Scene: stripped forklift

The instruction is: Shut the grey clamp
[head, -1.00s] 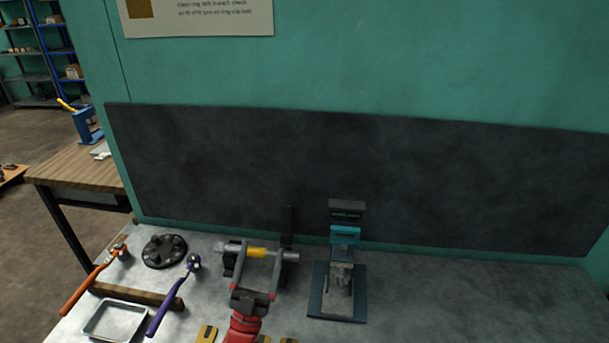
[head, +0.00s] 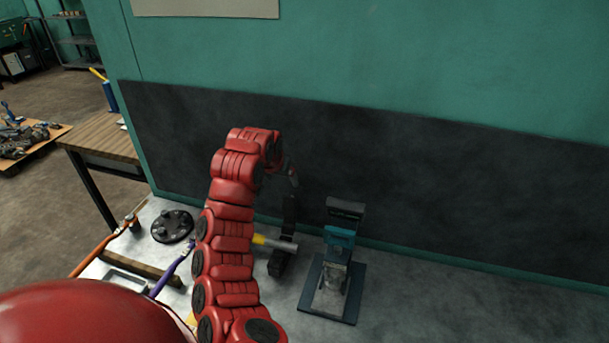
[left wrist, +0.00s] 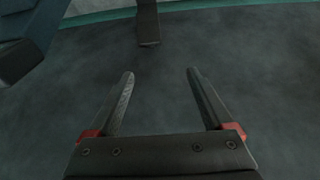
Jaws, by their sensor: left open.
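The dark grey clamp (head: 282,260) stands on the bench in the head view, its long strap (head: 289,215) pointing up. A grey rod with a yellow band (head: 275,243) lies across its base, and my red left arm hides the rod's left part. My left gripper (head: 293,178) is above and behind the clamp, near the top of the strap and apart from it. The left wrist view shows its two fingers (left wrist: 160,95) spread with nothing between them. A dark bar (left wrist: 148,22) ahead of them is probably the strap. My right gripper is out of view.
A teal and dark press-like device (head: 338,245) on a plate stands just right of the clamp. A dark round plate (head: 172,226), an orange-handled tool (head: 105,243) and a purple-handled tool (head: 168,276) lie to the left. A dark panel (head: 430,180) backs the bench; the right side is clear.

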